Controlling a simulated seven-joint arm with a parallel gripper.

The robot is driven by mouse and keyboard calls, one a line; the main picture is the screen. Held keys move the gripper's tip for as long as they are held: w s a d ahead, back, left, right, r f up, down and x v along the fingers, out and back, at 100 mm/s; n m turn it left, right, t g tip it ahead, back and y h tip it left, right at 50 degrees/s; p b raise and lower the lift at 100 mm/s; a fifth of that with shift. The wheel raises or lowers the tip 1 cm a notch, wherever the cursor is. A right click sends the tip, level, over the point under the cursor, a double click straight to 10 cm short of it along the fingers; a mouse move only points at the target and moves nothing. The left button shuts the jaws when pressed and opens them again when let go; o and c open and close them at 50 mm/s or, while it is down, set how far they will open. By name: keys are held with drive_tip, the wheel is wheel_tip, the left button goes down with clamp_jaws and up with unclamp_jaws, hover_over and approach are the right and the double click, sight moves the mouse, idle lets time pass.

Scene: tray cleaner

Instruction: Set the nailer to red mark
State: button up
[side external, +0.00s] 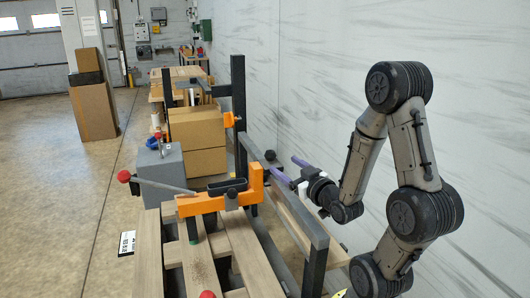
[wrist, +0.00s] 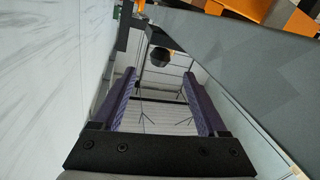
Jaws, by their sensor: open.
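An orange clamp-like device (side external: 222,201), which I take to be the nailer, sits across wooden boards in the side view, beside a grey bar. A lever with a red ball (side external: 124,176) reaches left from it. Another red ball (side external: 207,295) shows at the bottom edge. I cannot make out a separate red mark. My gripper (side external: 286,167) has purple fingers, open and empty, to the right of the device near the grey bar. In the wrist view, a black knob (wrist: 159,56) appears between and beyond the open fingers (wrist: 160,84); no contact shows.
The grey bar (side external: 292,208) runs between the boards and my arm. A black upright post (side external: 238,105) stands behind the device. Wooden boards (side external: 240,245) lie in front, and cardboard boxes (side external: 197,130) are stacked behind. A pale wall (side external: 330,70) is close behind my arm.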

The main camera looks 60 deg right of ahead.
drive_tip(key=x, duration=1.2)
drive_tip(key=shift+w, duration=0.1)
clamp_jaws()
idle(1.0)
